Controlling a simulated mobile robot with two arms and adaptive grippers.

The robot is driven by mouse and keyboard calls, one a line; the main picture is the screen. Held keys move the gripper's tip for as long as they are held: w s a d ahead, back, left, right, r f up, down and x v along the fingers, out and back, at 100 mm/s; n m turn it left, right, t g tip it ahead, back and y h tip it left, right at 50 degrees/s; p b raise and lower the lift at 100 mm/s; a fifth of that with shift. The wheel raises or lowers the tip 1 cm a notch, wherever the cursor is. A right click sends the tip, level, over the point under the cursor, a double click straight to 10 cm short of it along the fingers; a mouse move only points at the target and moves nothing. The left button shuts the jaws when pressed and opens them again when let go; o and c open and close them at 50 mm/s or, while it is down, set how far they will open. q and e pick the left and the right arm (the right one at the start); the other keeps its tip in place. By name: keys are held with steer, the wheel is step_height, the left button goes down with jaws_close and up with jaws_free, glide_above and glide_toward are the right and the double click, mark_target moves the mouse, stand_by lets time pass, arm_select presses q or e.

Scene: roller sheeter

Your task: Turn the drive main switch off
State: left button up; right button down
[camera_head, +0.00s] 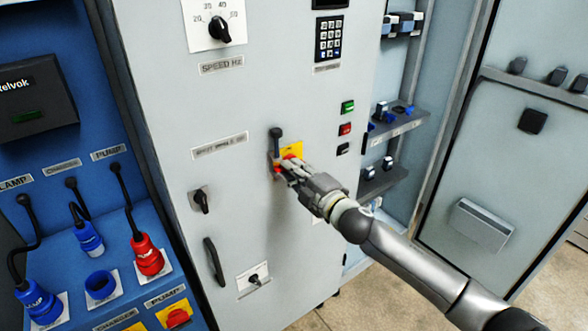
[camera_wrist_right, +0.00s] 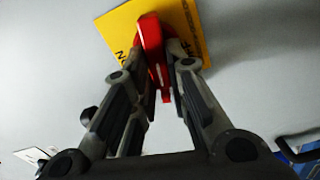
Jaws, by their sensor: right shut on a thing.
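The main switch is a red handle (camera_wrist_right: 151,45) on a yellow plate (camera_wrist_right: 187,14) on the grey cabinet front. In the head view the yellow plate (camera_head: 291,149) is partly hidden behind my right gripper (camera_head: 285,171). My right gripper (camera_wrist_right: 168,72) is shut on the red handle, with one finger on each side of it. In the wrist view the handle lies along the line between the fingers. Lettering on the plate is cut off and partly covered, so I cannot read the switch position. My left gripper is not in view.
A black lever (camera_head: 276,138) sits just above the yellow plate. A speed knob (camera_head: 219,30), a keypad (camera_head: 329,39), a black rotary switch (camera_head: 202,201) and a door handle (camera_head: 214,262) are on the same cabinet. Blue and red plugs (camera_head: 147,256) stand at the left.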

steer(key=shift+f+n, duration=0.2)
steer(key=shift+n, duration=0.9)
steer(key=c, duration=1.4)
jaws_free()
steer(key=shift+s, duration=0.1)
steer(key=v, duration=1.2)
